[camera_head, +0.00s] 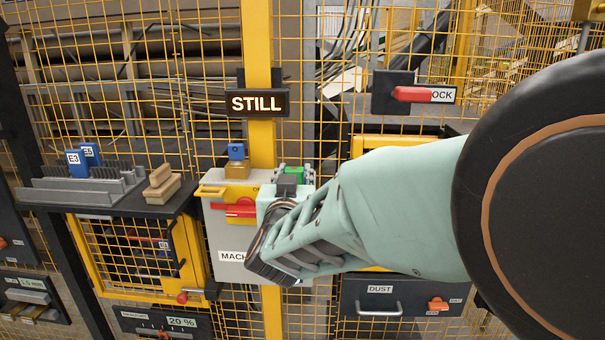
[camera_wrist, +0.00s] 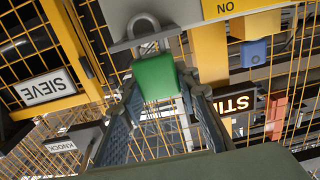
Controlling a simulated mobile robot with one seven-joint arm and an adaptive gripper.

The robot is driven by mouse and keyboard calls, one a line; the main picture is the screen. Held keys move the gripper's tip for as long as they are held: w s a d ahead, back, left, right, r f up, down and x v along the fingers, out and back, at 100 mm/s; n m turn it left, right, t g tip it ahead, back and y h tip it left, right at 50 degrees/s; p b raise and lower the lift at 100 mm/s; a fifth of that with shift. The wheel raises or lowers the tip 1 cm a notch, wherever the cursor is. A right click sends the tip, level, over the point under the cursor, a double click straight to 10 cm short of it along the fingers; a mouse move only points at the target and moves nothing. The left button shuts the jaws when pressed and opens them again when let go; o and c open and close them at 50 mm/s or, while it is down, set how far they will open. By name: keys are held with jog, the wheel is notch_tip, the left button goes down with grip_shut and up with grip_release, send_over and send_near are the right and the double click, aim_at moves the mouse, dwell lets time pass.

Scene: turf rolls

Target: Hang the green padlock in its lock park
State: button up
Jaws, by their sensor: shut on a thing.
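The green padlock (camera_head: 293,171) shows just above my gripper (camera_head: 288,187), beside the right edge of the grey machine box (camera_head: 221,235). In the wrist view the green padlock (camera_wrist: 155,78) sits between the two fingers of my gripper (camera_wrist: 160,96), which is shut on it. Its grey shackle (camera_wrist: 142,22) points away from my gripper and overlaps a pale grey surface in that view. I cannot tell whether the shackle touches anything. I cannot make out for sure which part is the green padlock's lock park.
The STILL sign (camera_head: 257,103) is on the yellow post. Yellow mesh fencing stands behind.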

jog(key=shift+f+b, duration=0.55)
jog(key=shift+f, duration=0.15)
jog(key=o, duration=1.3)
